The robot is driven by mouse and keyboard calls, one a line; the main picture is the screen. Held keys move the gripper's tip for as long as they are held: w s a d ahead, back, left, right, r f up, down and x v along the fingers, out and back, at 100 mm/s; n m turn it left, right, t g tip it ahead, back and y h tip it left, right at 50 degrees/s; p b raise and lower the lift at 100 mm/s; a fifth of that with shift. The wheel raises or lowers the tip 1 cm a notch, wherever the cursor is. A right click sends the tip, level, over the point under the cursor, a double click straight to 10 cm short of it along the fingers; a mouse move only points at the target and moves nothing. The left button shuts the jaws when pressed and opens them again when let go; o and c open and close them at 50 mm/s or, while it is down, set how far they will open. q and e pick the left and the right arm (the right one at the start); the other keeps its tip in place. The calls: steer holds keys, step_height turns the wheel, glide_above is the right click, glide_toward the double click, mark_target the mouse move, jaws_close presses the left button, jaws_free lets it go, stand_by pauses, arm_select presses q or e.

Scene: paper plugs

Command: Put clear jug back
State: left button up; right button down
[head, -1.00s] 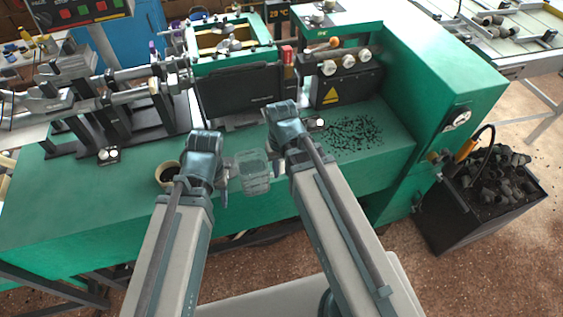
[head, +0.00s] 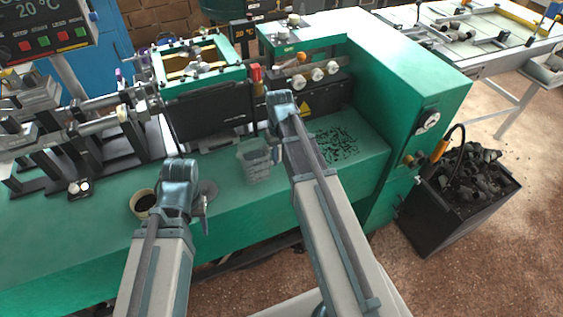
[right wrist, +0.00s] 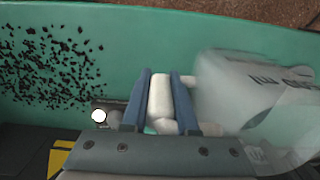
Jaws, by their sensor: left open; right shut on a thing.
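The clear jug (head: 255,163) is see-through and looks upright over the green bench, in front of the black panel. My right gripper (head: 272,137) is shut on its pale handle, on the jug's right side. In the right wrist view the handle is between the two blue fingers (right wrist: 161,98), and the jug body (right wrist: 248,92) is to the right, partly cut off. I cannot tell whether the jug's base touches the bench. My left gripper (head: 204,207) is open and empty, apart from the jug, near the bench's front edge.
A round grey disc (head: 208,190) lies beside my left gripper. A cream cup with dark contents (head: 144,203) is left of it. Black crumbs (head: 332,145) cover the bench at right. A black bin of dark lumps (head: 465,185) stands on the floor at right.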

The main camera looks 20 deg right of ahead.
mark_target(282, 169)
steer(key=shift+w+d, duration=0.1)
steer(key=shift+w+d, duration=0.25)
step_height(282, 169, down, 4)
steer(key=b, duration=0.3)
steer(key=shift+w+d+r+b, duration=0.1)
steer(key=shift+d+r+b, duration=0.05)
steer(key=shift+b, duration=0.15)
steer(key=shift+f, duration=0.2)
steer(key=c, duration=0.7)
jaws_free()
steer(key=shift+r, duration=0.1)
steer(key=shift+r, duration=0.15)
